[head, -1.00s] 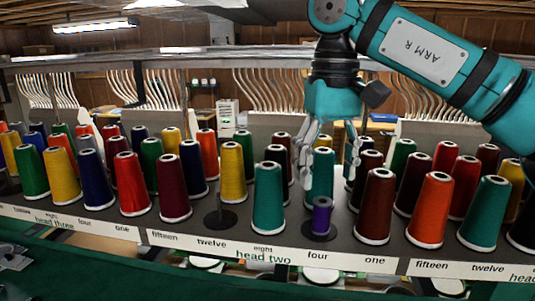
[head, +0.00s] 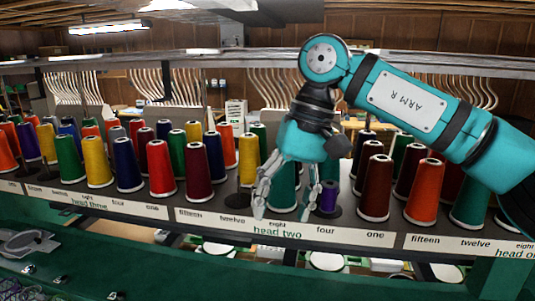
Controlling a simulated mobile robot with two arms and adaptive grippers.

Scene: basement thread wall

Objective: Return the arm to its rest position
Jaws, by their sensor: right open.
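My right arm (head: 410,97) comes in from the right, is teal and reads "ARM R". Its gripper (head: 283,213) points down, fingers spread, at the front of the thread rack over the "head two" label. A teal thread cone (head: 284,190) shows between the fingers; I cannot tell whether the fingers are around it or in front of it. No held object shows. A small purple spool (head: 328,196) stands just right of the right finger, on a dark disc. My left gripper is not in view.
Rows of coloured cones fill the rack, including a maroon cone (head: 199,175) on the left and a brown cone (head: 376,188) on the right. The white label strip (head: 350,234) marks the rack's front edge. A green surface (head: 200,275) lies in front, mostly clear.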

